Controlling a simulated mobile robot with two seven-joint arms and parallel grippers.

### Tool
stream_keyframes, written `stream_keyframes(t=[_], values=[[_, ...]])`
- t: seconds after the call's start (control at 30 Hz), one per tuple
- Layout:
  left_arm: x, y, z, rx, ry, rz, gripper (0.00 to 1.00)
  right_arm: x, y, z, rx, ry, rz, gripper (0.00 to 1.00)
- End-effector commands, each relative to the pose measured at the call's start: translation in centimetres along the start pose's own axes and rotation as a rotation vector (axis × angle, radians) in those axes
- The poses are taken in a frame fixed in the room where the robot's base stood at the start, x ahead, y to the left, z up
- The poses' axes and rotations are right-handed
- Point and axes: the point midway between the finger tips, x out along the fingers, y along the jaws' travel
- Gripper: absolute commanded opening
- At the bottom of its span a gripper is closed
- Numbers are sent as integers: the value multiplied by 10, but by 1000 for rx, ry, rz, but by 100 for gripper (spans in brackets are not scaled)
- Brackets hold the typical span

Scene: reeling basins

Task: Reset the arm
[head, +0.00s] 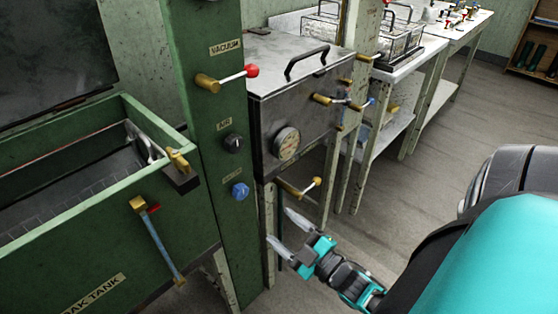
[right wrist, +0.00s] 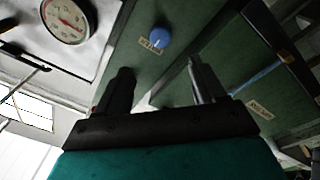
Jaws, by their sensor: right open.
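My right gripper (head: 279,227) is in the lower middle of the head view, on the end of my teal right arm. Its two fingers are spread apart with nothing between them. It points left toward the green post (head: 222,150), below the steel box with the round gauge (head: 286,144). A valve lever with a pale knob (head: 317,182) is just above the fingers. In the right wrist view the open fingers (right wrist: 158,72) point toward the green panel with the blue knob (right wrist: 161,37). My left gripper is not in view.
A green tank (head: 110,200) with a blue-handled lever (head: 160,245) stands at the left. A red-knobbed lever (head: 252,71) and a blue knob (head: 240,190) stick out from the post. White tables (head: 437,44) run along the back wall.

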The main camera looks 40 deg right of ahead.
Motion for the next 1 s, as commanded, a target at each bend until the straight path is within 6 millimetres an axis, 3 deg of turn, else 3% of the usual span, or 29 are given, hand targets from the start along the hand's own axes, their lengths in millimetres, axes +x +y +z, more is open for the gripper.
stream_keyframes(t=[0.57,0.77,1.0], values=[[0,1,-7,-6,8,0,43,1,-1,-3,18,-13,-9,69],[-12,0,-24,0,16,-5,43,6,-19,-31,213,-164,-109,69],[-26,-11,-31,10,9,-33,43,-11,-62,-81,536,-448,-291,69]])
